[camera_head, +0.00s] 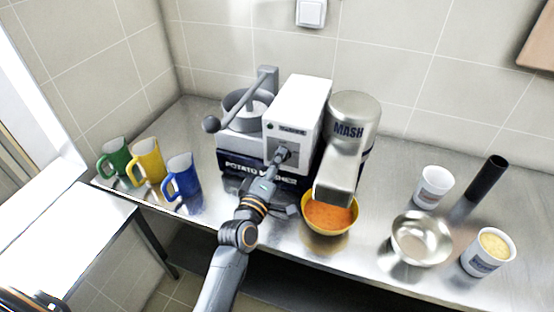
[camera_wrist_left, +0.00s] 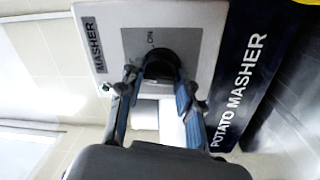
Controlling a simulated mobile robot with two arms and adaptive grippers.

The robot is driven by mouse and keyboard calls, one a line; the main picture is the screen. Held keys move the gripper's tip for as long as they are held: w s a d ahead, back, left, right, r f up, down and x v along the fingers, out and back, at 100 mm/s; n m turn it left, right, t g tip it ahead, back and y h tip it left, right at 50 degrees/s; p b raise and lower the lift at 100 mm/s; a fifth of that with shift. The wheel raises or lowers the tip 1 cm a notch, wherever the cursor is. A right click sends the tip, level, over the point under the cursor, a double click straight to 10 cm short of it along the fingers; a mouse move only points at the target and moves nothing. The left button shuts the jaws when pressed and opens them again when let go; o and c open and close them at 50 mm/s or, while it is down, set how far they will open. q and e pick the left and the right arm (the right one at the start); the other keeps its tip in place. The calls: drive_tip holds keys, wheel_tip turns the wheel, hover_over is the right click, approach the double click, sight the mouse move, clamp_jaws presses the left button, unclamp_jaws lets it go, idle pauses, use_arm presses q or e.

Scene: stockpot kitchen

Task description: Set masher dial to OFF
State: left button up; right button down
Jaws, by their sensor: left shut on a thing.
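The potato masher machine has a white box (camera_head: 297,100) on a dark blue base lettered "POTATO MASHER" (camera_head: 262,170). In the left wrist view, its white face carries a "MASHER" label (camera_wrist_left: 95,45) and a black round dial (camera_wrist_left: 160,62) on a grey panel. The word "ON" shows beside the dial; an OFF mark is not visible. My left gripper (camera_head: 282,154) is at the front of the box. In the left wrist view its two fingers (camera_wrist_left: 160,88) are on either side of the dial, shut on it. The dial's exact setting is hard to tell. My right gripper is not in view.
A metal "MASH" spout (camera_head: 340,160) stands right of the box, over an orange-filled yellow bowl (camera_head: 330,217). Green (camera_head: 114,158), yellow (camera_head: 147,162) and blue (camera_head: 181,178) mugs stand left. A metal bowl (camera_head: 421,238) and white cups (camera_head: 434,187) are at right.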

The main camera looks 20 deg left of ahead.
use_arm(q)
drive_tip(key=shift+n, duration=0.6)
drive_tip(key=o, duration=1.1)
drive_tip(key=shift+o, duration=0.2)
drive_tip(key=s, duration=1.2)
drive_tip(key=shift+a+f, duration=0.35)
drive_tip(key=shift+f, duration=0.05)
